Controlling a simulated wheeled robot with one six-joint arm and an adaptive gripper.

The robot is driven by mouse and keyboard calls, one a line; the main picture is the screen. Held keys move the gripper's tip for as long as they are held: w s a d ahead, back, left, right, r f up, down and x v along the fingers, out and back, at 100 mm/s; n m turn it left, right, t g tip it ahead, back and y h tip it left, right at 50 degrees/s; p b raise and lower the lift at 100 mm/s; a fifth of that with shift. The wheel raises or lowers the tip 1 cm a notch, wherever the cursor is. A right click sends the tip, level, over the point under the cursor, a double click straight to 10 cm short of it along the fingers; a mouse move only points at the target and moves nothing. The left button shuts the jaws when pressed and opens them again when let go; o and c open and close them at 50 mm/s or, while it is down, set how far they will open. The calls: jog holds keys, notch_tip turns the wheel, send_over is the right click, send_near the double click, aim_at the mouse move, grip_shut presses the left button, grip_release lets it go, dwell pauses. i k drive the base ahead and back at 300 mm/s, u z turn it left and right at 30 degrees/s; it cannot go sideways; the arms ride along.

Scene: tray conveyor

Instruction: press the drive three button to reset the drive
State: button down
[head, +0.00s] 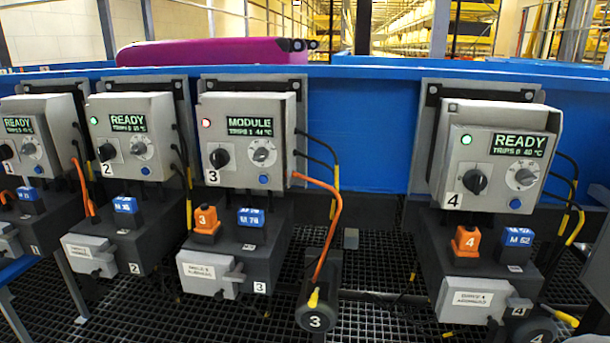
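The drive three box (247,140) is a grey unit left of centre, labelled 3. Its display (250,127) reads MODULE, TRIPS 1, 44 °C. Its indicator lamp (206,123) glows red. Below are a black rotary knob (219,158), a grey dial (261,153) and a small round blue button (264,181). Nothing covers the front of this box. My gripper is not in view.
Drives one (38,135), two (132,133) and four (496,155) show READY with green lamps. Orange and black cables hang beside drive three. An orange cable (332,225) runs to a black motor (316,310) marked 3. A blue rail (365,130) runs behind.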

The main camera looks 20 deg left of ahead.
aim_at(263, 179)
jog(key=z, duration=1.3)
jog(key=k, duration=0.9)
jog(key=u, duration=1.15)
jog(key=i, duration=0.5)
jog(key=z, duration=0.1)
